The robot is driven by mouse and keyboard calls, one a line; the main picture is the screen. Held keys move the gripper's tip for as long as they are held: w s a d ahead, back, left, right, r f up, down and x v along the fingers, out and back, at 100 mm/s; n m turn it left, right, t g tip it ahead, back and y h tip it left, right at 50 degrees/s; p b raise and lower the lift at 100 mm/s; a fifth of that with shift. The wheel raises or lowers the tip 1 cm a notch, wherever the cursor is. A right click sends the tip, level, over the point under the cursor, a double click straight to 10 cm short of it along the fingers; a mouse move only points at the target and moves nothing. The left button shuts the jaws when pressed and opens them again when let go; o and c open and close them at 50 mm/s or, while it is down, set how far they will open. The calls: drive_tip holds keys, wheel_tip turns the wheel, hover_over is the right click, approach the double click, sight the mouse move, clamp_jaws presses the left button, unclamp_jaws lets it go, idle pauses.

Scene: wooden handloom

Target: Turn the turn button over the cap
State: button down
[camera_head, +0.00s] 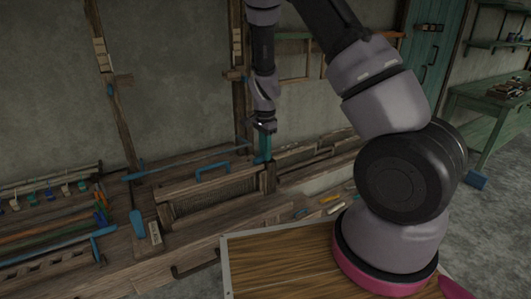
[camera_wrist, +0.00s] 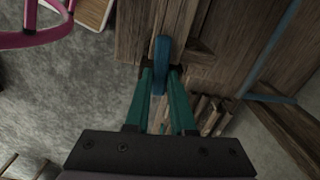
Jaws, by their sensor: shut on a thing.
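My gripper (camera_head: 264,156) points down at the right end post of the wooden reed frame (camera_head: 215,190) on the loom. In the wrist view its two teal fingers (camera_wrist: 161,76) close on a blue, narrow, rounded piece, which looks like the turn button (camera_wrist: 162,52). The piece lies lengthwise between the fingertips, against the brown wood (camera_wrist: 135,35). In the head view the fingers hide it. I cannot make out the cap for certain in either view.
A blue handle (camera_head: 212,170) stands on the frame's top, left of my gripper. A long blue rod (camera_head: 185,163) runs behind it. A blue-handled tool (camera_head: 137,222) is at the left. Several small tools (camera_head: 330,199) lie at the right. The wall is close behind.

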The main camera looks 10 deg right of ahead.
drive_tip(key=shift+m, duration=0.6)
drive_tip(key=c, duration=0.8)
unclamp_jaws()
drive_tip(key=shift+o, duration=0.2)
wheel_tip(320, 180, up, 11)
